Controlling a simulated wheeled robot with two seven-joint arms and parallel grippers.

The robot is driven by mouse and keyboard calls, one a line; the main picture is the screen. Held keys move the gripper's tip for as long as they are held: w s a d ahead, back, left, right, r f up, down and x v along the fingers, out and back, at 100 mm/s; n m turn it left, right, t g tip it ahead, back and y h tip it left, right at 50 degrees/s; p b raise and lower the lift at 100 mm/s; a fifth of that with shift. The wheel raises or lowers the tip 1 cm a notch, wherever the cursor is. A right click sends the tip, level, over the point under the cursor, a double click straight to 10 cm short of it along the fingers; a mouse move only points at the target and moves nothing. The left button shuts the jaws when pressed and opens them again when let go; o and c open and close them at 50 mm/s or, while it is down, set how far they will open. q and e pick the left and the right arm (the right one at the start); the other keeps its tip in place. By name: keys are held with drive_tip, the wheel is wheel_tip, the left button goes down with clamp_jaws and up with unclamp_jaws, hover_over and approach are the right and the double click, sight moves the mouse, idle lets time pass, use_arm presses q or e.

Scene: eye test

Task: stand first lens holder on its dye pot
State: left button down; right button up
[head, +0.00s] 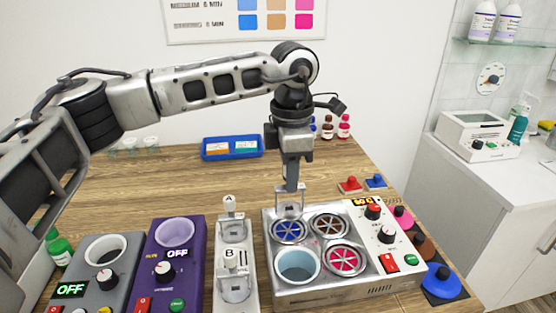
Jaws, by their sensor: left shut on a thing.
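My left gripper (291,187) points straight down over the dye unit (312,298), shut on a metal lens holder (289,208). The holder hangs upright just above or at the back edge of the blue dye pot (289,231); I cannot tell whether it touches. The unit's other pots are a dark brown one (330,225), a pink one (345,260) and an open light-blue one (297,267). The blue, brown and pink pots have spoked metal tops. Another holder (235,282) stands in the white rack (235,256) marked B. My right gripper is not in view.
A purple device (177,262) and a grey device (95,275), showing OFF, stand left of the rack. A blue tray (232,148) and small bottles (343,126) stand behind.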

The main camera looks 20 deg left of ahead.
sight(289, 209)
use_arm(q)
drive_tip(key=shift+f+b, duration=1.4)
drive_tip(key=shift+f, duration=1)
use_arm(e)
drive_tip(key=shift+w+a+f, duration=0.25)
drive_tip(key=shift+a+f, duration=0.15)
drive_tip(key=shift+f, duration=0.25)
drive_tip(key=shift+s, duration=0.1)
use_arm(q)
drive_tip(key=shift+f+b, duration=0.25)
drive_tip(key=shift+b, duration=0.15)
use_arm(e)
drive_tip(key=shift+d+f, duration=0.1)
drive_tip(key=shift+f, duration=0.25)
use_arm(q)
drive_tip(key=c, duration=0.8)
unclamp_jaws()
drive_tip(key=shift+c, duration=0.2)
